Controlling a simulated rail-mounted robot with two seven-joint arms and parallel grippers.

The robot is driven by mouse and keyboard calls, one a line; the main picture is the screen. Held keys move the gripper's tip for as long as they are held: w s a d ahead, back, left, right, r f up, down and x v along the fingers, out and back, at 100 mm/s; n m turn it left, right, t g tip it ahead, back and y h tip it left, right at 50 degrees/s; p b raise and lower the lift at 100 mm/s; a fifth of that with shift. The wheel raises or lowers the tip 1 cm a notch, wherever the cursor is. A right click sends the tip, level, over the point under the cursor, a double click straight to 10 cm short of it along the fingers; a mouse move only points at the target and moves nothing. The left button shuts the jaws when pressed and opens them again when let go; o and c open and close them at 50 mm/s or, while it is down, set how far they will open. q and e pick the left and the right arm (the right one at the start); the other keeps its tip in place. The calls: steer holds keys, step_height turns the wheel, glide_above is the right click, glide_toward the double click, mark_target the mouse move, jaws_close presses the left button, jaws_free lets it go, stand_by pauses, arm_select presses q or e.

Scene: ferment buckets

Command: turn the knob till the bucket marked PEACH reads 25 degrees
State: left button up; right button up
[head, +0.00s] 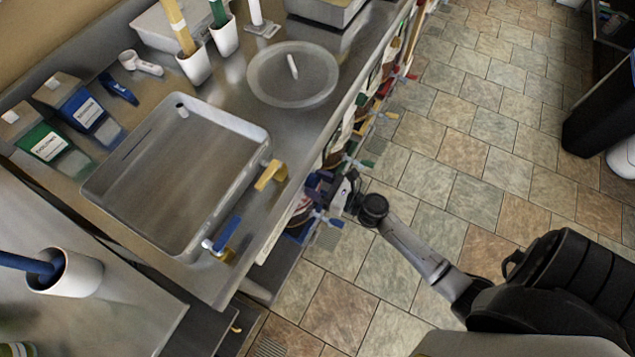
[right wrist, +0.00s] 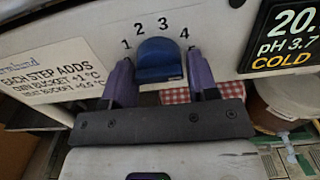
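A blue knob (right wrist: 159,60) sits on a pale panel in the right wrist view, with the numbers 1 to 4 in an arc above it. My right gripper (right wrist: 160,72) has its two purple fingers on either side of the knob, open, with narrow gaps seeming to show. In the head view my right gripper (head: 325,190) is at the bench's front edge. A black display (right wrist: 288,38) right of the knob reads "20.", cut off, with pH 3.7 and COLD. No PEACH mark is legible. My left gripper is not in view.
A sign (right wrist: 55,80) left of the knob says each step adds +1 °C to its own bucket. A lidded bucket (right wrist: 275,108) stands below the display. A metal sink tray (head: 180,175) lies on the bench (head: 225,275). The tiled floor (head: 450,140) beside it is clear.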

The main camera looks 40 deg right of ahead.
steer(key=shift+o, duration=1.2)
steer(key=shift+s, duration=0.1)
steer(key=shift+s+d+f, duration=0.1)
steer(key=shift+s, duration=0.15)
steer(key=b+v, duration=0.3)
steer(key=v, duration=1)
